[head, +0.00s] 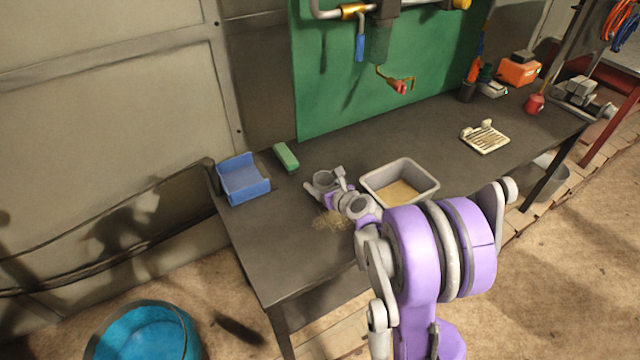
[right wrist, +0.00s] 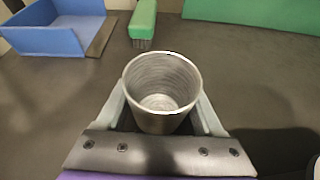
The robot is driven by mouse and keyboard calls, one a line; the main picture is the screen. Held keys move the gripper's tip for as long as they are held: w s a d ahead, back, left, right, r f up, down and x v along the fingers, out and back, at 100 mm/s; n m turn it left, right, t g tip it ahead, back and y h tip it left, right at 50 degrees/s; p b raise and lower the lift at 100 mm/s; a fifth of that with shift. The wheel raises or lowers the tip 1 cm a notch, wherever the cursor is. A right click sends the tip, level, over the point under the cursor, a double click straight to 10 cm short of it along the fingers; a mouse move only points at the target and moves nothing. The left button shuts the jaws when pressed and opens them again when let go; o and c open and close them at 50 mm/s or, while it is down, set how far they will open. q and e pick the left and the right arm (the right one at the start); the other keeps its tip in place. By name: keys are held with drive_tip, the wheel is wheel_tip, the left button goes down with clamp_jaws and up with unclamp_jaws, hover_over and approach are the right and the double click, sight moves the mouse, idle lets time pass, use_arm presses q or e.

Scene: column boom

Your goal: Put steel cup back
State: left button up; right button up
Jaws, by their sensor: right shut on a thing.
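The steel cup (right wrist: 162,92) is upright between the fingers of my right gripper in the right wrist view, and its inside looks empty. My right gripper (right wrist: 163,118) is shut on the cup. In the head view the cup (head: 323,180) shows at the tip of my right gripper (head: 330,186), over the dark table left of the grey tray. I cannot tell whether the cup's base touches the table. My left gripper is not in view.
A grey tray (head: 424,180) of sandy grains stands right of the gripper. Some grains (head: 330,221) lie spilled on the table (head: 270,245). A blue open bin (head: 243,186) and a green brush (head: 286,157) are to the left. A slotted cream rack (head: 484,137) is farther right.

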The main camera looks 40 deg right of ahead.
drive_tip(key=shift+f, duration=0.1)
drive_tip(key=o, duration=1.5)
drive_tip(key=shift+o, duration=0.2)
drive_tip(key=shift+r, duration=0.25)
drive_tip(key=v, duration=1.2)
